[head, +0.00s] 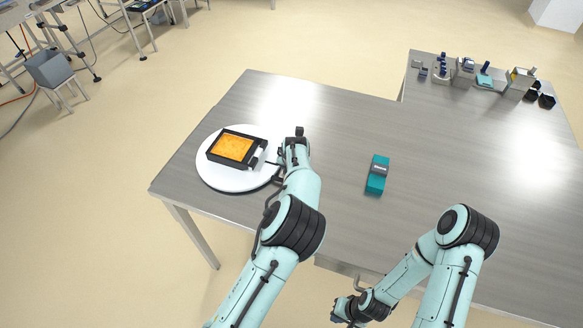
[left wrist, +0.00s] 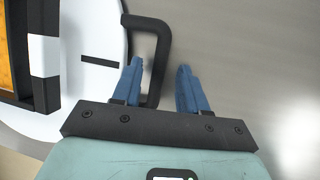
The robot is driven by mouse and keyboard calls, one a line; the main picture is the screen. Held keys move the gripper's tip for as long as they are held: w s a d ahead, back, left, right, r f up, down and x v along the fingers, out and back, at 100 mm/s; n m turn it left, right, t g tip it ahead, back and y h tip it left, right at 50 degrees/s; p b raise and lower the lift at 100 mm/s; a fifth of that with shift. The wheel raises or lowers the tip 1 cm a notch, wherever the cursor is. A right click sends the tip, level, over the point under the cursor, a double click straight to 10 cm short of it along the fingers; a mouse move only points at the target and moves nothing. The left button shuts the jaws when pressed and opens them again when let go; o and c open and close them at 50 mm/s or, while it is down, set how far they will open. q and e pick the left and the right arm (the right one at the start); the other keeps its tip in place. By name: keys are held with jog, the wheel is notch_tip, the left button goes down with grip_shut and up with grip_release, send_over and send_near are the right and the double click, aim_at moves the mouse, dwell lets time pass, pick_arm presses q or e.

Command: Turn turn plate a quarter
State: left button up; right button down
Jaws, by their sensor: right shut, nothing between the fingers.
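The turn plate (head: 215,178) is a white round disc at the table's left end, and its white surface with a black line also shows in the left wrist view (left wrist: 100,88). A black frame (head: 214,154) with an orange filling lies on it. A black looped handle (left wrist: 148,22) sticks out from the plate's edge. My left gripper (left wrist: 160,68) is open, its blue fingers on either side of the handle's bar, with gaps visible; in the head view my left arm mostly hides it. My right gripper (head: 343,312) is shut and empty, low in front of the table.
A teal box-like object (head: 377,174) stands on the grey table (head: 330,120), right of the plate. Several small items, including a grey block (head: 464,74), stand at the back right. The table's middle is otherwise clear.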

pick_arm(q)
jog(key=v, duration=1.3)
jog(key=shift+r+b, duration=0.15)
jog(key=shift+b, duration=0.25)
